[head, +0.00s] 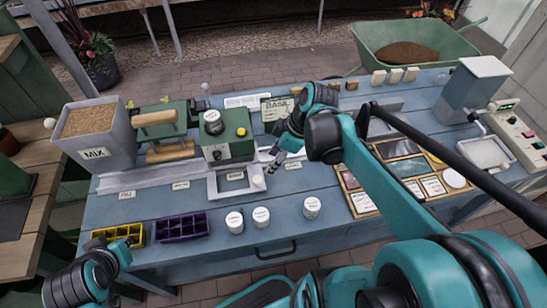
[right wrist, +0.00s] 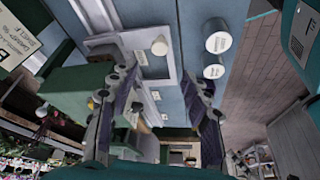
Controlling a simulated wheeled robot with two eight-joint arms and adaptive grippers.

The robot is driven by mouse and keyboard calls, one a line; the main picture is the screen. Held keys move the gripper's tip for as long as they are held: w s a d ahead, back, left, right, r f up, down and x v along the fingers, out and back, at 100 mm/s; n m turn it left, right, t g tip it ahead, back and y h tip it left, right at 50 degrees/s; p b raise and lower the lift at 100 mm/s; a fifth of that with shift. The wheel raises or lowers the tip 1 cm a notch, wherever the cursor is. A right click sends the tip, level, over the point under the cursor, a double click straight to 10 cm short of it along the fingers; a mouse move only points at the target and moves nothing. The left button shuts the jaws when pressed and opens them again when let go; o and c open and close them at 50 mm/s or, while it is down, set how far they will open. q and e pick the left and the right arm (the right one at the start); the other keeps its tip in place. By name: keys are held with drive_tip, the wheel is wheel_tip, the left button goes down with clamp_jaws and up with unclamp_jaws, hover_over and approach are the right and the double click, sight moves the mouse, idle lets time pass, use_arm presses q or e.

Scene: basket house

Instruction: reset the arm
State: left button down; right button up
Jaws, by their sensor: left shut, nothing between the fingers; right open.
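My right gripper (head: 272,163) is over the middle of the blue bench (head: 330,228), just right of the green machine. In the right wrist view my right gripper (right wrist: 165,88) has its two dark fingers spread, with nothing held between them. My left gripper (head: 122,247) is low at the left, by the front edge of the bench and overlapping the yellow tray (head: 132,232) in the picture. It is shut and empty. My right arm reaches across the right half of the bench and hides part of it.
A green machine (head: 243,146) and a MIX bin (head: 92,152) stand at the back left. A purple tray (head: 182,228) and white-lidded jars (head: 234,222) are near the front. A wooden organiser (head: 360,202) lies right. A grey hopper (head: 472,92) stands far right. The front middle has clear room.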

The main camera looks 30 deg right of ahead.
idle(0.3)
drive_tip(key=s+a+m+t+h, duration=0.3)
drive_tip(key=a+m, duration=0.3)
drive_tip(key=m, duration=0.4)
drive_tip(key=shift+s+a+r+t, duration=0.35)
drive_tip(key=shift+s+a+t, duration=0.05)
drive_tip(key=shift+s+t, duration=0.3)
idle(2.2)
